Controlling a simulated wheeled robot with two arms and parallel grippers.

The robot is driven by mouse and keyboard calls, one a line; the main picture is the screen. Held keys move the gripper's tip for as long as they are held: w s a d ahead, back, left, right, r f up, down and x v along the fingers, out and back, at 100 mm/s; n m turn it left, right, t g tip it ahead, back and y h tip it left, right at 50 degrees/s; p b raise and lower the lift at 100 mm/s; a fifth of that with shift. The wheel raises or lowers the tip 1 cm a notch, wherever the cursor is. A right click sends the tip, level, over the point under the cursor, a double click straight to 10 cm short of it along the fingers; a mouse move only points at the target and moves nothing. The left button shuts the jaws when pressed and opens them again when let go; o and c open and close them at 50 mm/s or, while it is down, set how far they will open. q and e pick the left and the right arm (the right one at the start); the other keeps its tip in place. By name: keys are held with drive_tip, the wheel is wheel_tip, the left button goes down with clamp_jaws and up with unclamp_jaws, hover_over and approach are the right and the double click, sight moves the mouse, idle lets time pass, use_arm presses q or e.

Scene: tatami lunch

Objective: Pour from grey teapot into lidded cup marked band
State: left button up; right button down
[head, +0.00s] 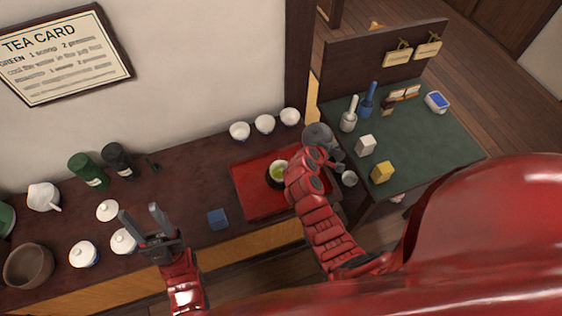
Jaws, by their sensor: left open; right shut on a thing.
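The grey teapot (317,136) is at the right end of the dark counter, beyond the red tray. My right gripper (335,158) is shut on it, mostly hidden behind my own red wrist. Whether the teapot is lifted or tilted is hard to tell. White lidded cups stand at the left: one at the front (83,254), one (122,242) partly behind my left gripper, and a white lidded piece (107,210) further back. No band mark is clear on any of them. My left gripper (142,212) is open and empty, its fingers pointing up over the counter.
A red tray (245,193) holds a cup of green tea (279,171). White bowls (264,124) line the wall. A green table (430,145) stands right.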

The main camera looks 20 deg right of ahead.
drive_tip(key=shift+d+f+p, duration=0.1)
drive_tip(key=shift+f+p, duration=0.05)
drive_tip(key=shift+p, duration=0.5)
drive_tip(key=shift+w+d+f+g+y+p, duration=0.3)
drive_tip(key=shift+f+y+p, duration=0.15)
drive_tip(key=shift+y+p, duration=0.35)
drive_tip(key=shift+w+d+f+g+y+p, duration=0.45)
drive_tip(key=shift+y+p, duration=0.45)
drive_tip(key=shift+p, duration=2.05)
drive_tip(key=shift+a, duration=0.1)
